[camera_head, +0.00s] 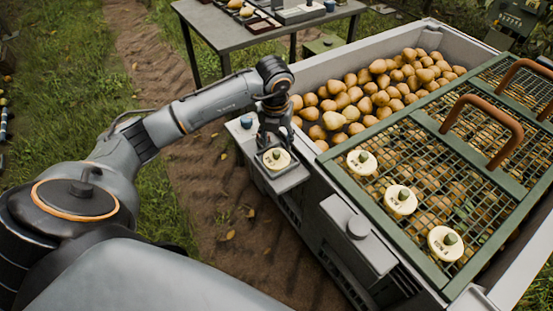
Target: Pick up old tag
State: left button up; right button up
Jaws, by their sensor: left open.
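My right gripper is not in view.
The grey crate (328,72) holds many pears (337,120). Brown handles (483,128) rise from the mesh lid (415,150). A small blue-topped item (246,122) is beside the shelf. A grey table (225,40) with items stands behind. Soil and grass lie left.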

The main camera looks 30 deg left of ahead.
aim_at(276, 152)
pick_arm(q)
notch_tip(276, 152, down, 4)
jog(key=shift+w+a+b, duration=0.1)
jog(key=shift+a+b, duration=0.05)
jog(key=shift+b, duration=0.2)
jog(key=shift+w+f, duration=0.1)
jog(key=shift+f, duration=0.4)
grip_shut()
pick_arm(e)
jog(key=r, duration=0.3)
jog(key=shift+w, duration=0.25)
